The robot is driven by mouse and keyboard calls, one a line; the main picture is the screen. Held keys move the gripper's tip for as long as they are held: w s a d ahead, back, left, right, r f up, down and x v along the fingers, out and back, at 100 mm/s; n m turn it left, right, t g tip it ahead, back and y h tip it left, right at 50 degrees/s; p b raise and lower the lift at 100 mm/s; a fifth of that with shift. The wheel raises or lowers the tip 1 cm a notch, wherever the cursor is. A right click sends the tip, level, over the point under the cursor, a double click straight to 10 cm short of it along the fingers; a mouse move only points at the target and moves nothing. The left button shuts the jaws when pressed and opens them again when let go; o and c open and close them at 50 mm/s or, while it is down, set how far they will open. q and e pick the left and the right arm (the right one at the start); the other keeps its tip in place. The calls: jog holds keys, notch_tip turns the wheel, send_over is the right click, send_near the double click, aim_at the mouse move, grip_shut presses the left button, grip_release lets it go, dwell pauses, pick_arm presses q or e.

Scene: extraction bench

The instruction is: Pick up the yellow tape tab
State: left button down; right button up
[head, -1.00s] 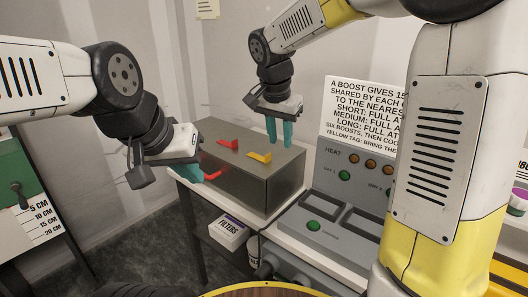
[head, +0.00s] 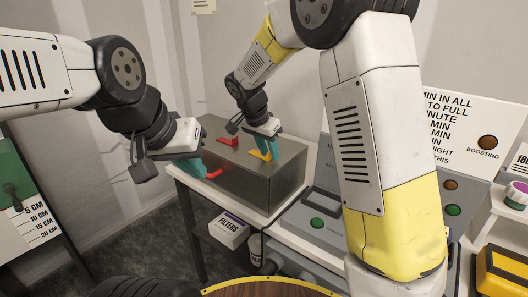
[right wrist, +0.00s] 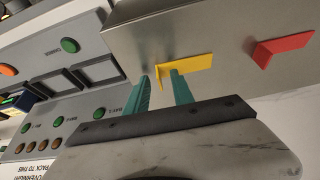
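The yellow tape tab (head: 258,155) lies on top of a grey metal box (head: 272,184), toward its right side. In the right wrist view the yellow tab (right wrist: 192,66) has a flat strip and a short folded end. My right gripper (head: 263,148) is right at the tab in the head view. In the right wrist view my right gripper (right wrist: 162,90) has its teal fingers apart, with the folded end between them. My left gripper (head: 190,170) is at the box's left end, by a red tab (head: 216,173); its finger gap is hidden.
Another red tab (head: 228,141) lies on the box top, left of the yellow one; it also shows in the right wrist view (right wrist: 284,48). A heater panel with a green button (head: 317,222) stands right of the box. A filters box (head: 228,230) sits on the shelf below.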

grip_shut()
dwell(0.4)
